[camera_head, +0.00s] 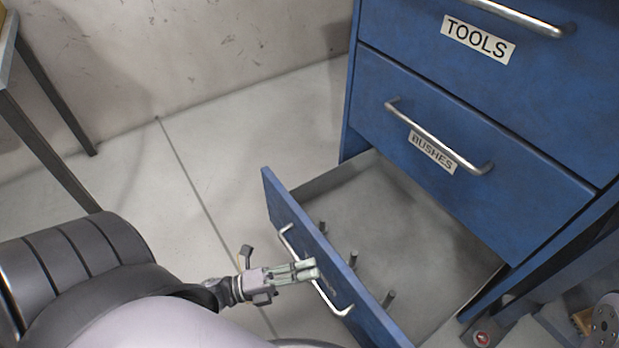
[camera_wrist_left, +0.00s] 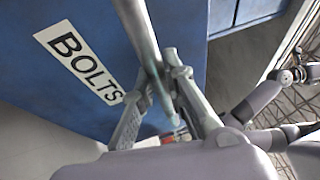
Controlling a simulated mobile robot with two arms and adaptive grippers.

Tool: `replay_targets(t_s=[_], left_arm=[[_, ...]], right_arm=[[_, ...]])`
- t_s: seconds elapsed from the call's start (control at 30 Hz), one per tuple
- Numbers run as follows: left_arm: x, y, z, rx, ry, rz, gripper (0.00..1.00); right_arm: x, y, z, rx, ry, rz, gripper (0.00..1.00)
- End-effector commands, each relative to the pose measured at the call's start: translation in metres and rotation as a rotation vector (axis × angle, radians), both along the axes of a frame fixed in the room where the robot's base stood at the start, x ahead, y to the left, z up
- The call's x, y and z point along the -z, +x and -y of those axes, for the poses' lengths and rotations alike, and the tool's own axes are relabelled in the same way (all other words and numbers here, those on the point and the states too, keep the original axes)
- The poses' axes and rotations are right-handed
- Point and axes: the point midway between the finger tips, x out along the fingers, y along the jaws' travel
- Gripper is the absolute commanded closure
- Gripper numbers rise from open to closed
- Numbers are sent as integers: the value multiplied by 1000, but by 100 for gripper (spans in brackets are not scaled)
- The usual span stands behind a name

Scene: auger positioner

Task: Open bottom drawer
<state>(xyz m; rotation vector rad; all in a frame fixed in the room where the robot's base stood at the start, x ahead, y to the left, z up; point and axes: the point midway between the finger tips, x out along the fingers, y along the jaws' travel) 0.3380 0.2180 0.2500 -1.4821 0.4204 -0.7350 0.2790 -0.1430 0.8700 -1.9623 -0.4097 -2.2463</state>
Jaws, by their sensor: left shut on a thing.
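The blue bottom drawer (camera_head: 350,278) of the cabinet is pulled well out, and its grey inside shows. Its silver bar handle (camera_head: 333,300) is on the front panel; the handle also crosses the left wrist view (camera_wrist_left: 141,35). A white label reading BOLTS (camera_wrist_left: 80,62) is on that panel. My left gripper (camera_head: 305,270) is shut on the handle near its middle, and its fingers (camera_wrist_left: 160,100) lie on both sides of the bar in the wrist view.
Above are the shut drawers labelled BUSHES (camera_head: 490,195) and TOOLS (camera_head: 560,70). Three short grey pegs (camera_head: 353,260) stand just behind the open drawer's front. A table leg (camera_head: 50,150) is at left. The floor (camera_head: 230,140) between is clear.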

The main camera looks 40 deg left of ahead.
Motion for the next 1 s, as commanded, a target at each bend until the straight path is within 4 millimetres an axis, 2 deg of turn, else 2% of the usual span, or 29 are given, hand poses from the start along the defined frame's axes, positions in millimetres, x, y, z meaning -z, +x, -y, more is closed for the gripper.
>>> replay_targets(t_s=[0.33,0.37,0.63,1.0], left_arm=[[1,0,-2,-4,5,-2,100],[1,0,-2,-4,4,-3,86],[1,0,-1,-2,2,-1,68],[1,-3,-3,-1,1,-2,67]], right_arm=[[2,2,0,1,-2,-10,14],[2,2,0,1,-2,-10,14],[1,1,0,1,-2,-7,14],[-1,-2,0,2,-3,2,14]])
